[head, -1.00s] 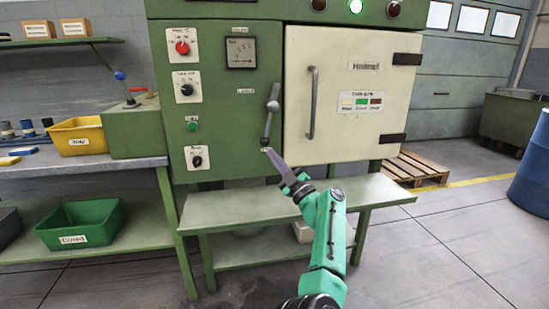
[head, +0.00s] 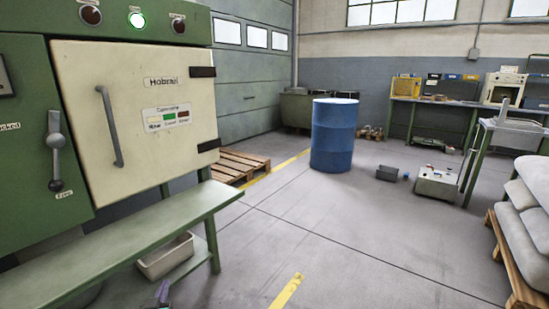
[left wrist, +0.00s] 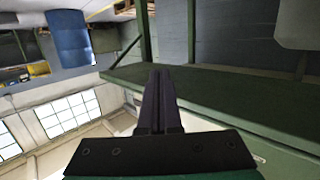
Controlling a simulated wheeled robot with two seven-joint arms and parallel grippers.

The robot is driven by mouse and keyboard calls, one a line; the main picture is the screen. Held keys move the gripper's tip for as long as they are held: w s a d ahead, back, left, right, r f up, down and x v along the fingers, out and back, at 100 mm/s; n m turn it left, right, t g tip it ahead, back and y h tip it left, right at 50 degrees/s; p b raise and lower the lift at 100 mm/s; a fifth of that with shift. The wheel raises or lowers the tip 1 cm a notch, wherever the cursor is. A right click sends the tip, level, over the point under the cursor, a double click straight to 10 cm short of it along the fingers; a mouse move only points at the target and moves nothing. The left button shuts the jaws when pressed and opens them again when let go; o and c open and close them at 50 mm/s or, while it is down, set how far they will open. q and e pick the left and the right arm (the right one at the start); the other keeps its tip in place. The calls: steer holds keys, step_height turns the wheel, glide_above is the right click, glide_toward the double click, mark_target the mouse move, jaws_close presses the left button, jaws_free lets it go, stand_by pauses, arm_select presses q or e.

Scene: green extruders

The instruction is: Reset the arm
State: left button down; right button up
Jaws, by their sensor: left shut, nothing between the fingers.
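My left gripper (head: 162,293) barely shows at the bottom edge of the head view, in front of the green bench and low down. In the left wrist view its two dark fingers (left wrist: 159,76) are together with nothing between them. The rest of my left arm is out of the head view. My right gripper is in neither view. The green machine (head: 25,150) stands at the left with its cream door (head: 140,120) shut. Its grey lever (head: 56,150) hangs down beside the door, clear of my gripper.
A green bench (head: 130,235) runs below the machine, with a pale bin (head: 165,262) under it. A blue barrel (head: 333,135) and wooden pallets (head: 235,165) stand beyond. Sacks on a pallet (head: 525,225) are at the right. The middle floor is clear.

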arm_select(q)
steer(key=s+d+f+m+g+h, duration=0.2)
steer(key=s+d+f+g, duration=0.3)
steer(key=s+f, duration=0.7)
steer(key=s+d+f+m+g+h, duration=0.2)
steer(key=s+d+f+g, duration=0.25)
steer(key=s+f, duration=0.85)
steer(key=s+d+f+g, duration=0.1)
steer(key=s+f+g, duration=0.1)
steer(key=s, duration=0.4)
steer(key=s+d+f+g, duration=0.1)
steer(key=s+f+g, duration=0.15)
steer(key=s, duration=0.45)
steer(key=s+a+r+m+p, duration=0.1)
steer(key=s+a+r+p, duration=0.2)
steer(key=s+r+p, duration=0.9)
steer(key=p, duration=0.8)
steer(key=shift+r+g+y+p, duration=0.15)
steer(key=shift+g+y+p, duration=0.15)
steer(key=shift+p, duration=0.1)
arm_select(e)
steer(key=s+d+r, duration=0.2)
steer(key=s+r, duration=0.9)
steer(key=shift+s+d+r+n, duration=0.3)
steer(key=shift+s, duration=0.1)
